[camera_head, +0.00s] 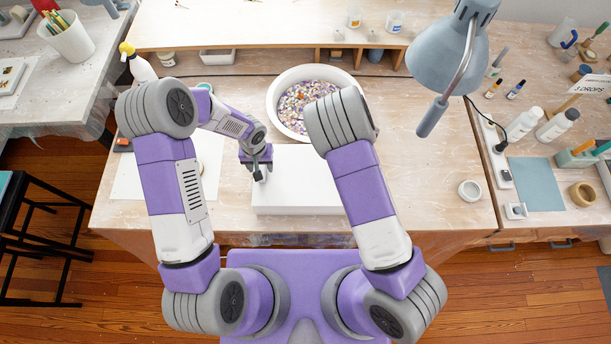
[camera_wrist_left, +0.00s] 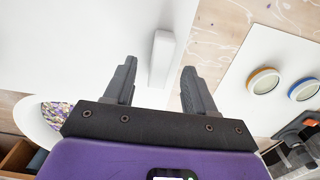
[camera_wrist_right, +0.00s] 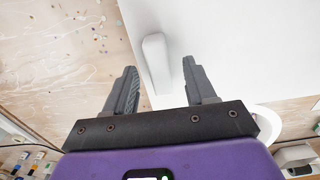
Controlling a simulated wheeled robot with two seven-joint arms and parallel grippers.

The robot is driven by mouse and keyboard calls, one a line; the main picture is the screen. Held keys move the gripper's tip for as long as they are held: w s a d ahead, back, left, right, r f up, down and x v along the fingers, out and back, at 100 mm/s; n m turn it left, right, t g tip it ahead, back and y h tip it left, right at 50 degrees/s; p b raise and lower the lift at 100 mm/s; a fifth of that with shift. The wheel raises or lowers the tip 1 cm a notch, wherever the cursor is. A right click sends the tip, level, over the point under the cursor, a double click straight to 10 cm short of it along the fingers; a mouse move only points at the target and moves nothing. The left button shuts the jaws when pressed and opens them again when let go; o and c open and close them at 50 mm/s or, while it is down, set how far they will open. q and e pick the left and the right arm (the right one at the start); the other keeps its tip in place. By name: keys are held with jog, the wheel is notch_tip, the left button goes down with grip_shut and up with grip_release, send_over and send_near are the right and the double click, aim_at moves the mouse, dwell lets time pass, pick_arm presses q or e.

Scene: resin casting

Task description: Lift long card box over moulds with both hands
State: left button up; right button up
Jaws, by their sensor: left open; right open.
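The long white card box (camera_head: 297,196) lies on the bench in front of my body. A pale raised tab at its end sits between my left fingers in the left wrist view (camera_wrist_left: 162,58); a similar tab is between my right fingers in the right wrist view (camera_wrist_right: 156,62). My left gripper (camera_head: 258,172) is open at the box's left end. My right gripper (camera_wrist_right: 160,88) is open at the other end; my right arm hides it in the head view. Two round moulds, one yellow-rimmed (camera_wrist_left: 263,82) and one blue-rimmed (camera_wrist_left: 304,90), lie on a white sheet.
A white bowl of coloured chips (camera_head: 283,75) stands just behind the box. A grey desk lamp (camera_head: 450,50) overhangs the right of the bench. The bench between box and cup looks mostly clear.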

pick_arm(q)
jog(key=shift+f, duration=0.9)
pick_arm(e)
jog(key=shift+f, duration=0.9)
pick_arm(q)
grip_shut()
pick_arm(e)
grip_shut()
